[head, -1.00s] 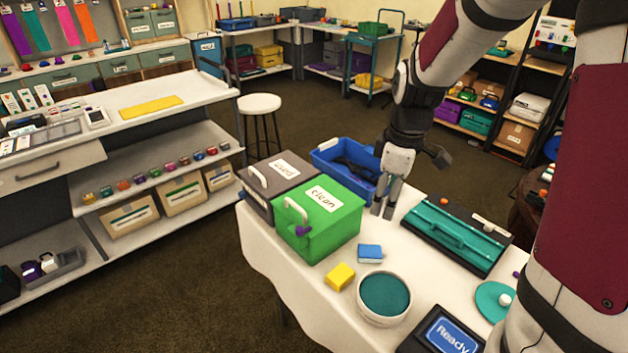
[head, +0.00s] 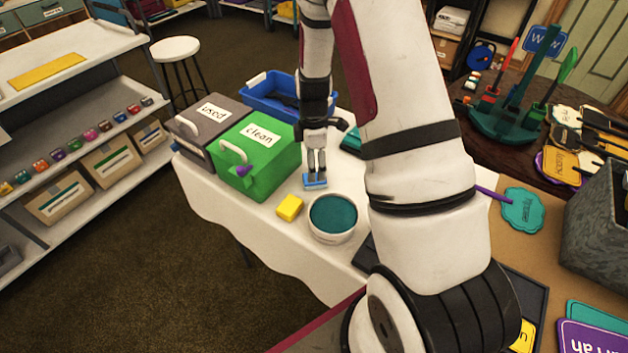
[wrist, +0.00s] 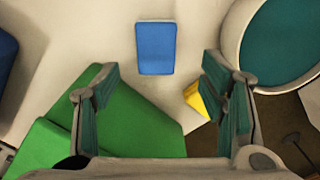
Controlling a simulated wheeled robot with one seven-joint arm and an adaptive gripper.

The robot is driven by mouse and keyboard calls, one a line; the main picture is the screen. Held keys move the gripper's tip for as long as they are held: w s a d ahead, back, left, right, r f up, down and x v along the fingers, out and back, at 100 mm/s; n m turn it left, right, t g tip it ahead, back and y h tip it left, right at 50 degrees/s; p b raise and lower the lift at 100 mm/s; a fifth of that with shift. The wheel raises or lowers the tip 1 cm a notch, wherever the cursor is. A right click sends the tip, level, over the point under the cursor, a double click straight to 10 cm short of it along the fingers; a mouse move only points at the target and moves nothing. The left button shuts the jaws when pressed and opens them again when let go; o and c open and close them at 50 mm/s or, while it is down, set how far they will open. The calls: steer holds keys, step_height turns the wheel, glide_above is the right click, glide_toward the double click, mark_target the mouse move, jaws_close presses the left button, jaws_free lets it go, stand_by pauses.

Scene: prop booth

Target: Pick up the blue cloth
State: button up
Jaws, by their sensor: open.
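The blue cloth (head: 315,182), a small flat block-like piece, lies on the white-covered table between the green box and the round bowl. It shows whole in the wrist view (wrist: 155,48), just beyond the fingertips and roughly centred between them. My gripper (head: 317,168) points down over the cloth in the head view, its fingers covering part of the cloth's far side. In the wrist view my gripper (wrist: 160,78) has its fingers wide apart with nothing between them. I cannot tell the exact height of the fingertips above the table.
A green box labelled "clean" (head: 273,165) stands left of the cloth, with a grey "used" box (head: 190,133) beside it. A yellow block (head: 290,207) and a white bowl with a teal inside (head: 333,217) are close in front. A blue bin (head: 262,98) is behind.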

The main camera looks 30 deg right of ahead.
steer(key=shift+w+d+f, duration=0.1)
steer(key=shift+d+f, duration=0.05)
steer(key=shift+f, duration=1.35)
steer(key=shift+w+d+f, duration=0.1)
steer(key=shift+d+f, duration=0.05)
steer(key=shift+f, duration=1.35)
steer(key=c, duration=1.2)
steer(key=shift+r, duration=0.15)
step_height(320, 180, up, 10)
steer(key=shift+s+f, duration=0.1)
